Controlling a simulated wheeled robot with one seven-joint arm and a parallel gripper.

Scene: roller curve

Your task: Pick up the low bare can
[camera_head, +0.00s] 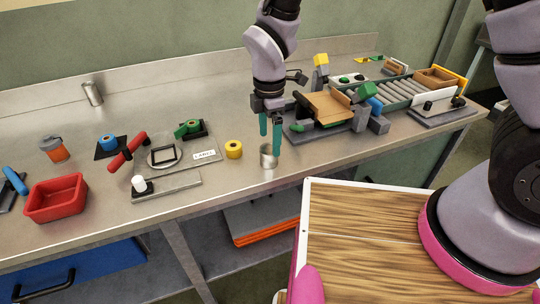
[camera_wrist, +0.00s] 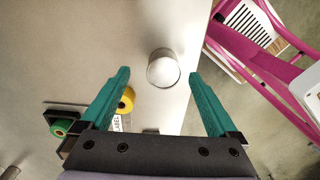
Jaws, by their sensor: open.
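The low bare can (camera_head: 268,157) is a short, plain silver can standing upright near the front edge of the steel bench. In the wrist view the can (camera_wrist: 164,68) shows from above, just ahead of the fingertips and roughly midway between their lines. My gripper (camera_head: 270,138) has teal fingers, is open and points down at the can. In the wrist view my gripper (camera_wrist: 158,74) holds nothing. In the head view a fingertip overlaps the can's upper right; I cannot tell whether they touch. A taller bare silver can (camera_head: 93,93) stands at the back left of the bench.
A yellow tape roll (camera_head: 234,149) sits close left of the can. A label plate (camera_head: 205,155), green roll (camera_head: 190,127) and red bin (camera_head: 56,198) are further left. A grey fixture with a cardboard box (camera_head: 328,106) and a roller conveyor (camera_head: 400,90) stand right. The bench edge is near.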

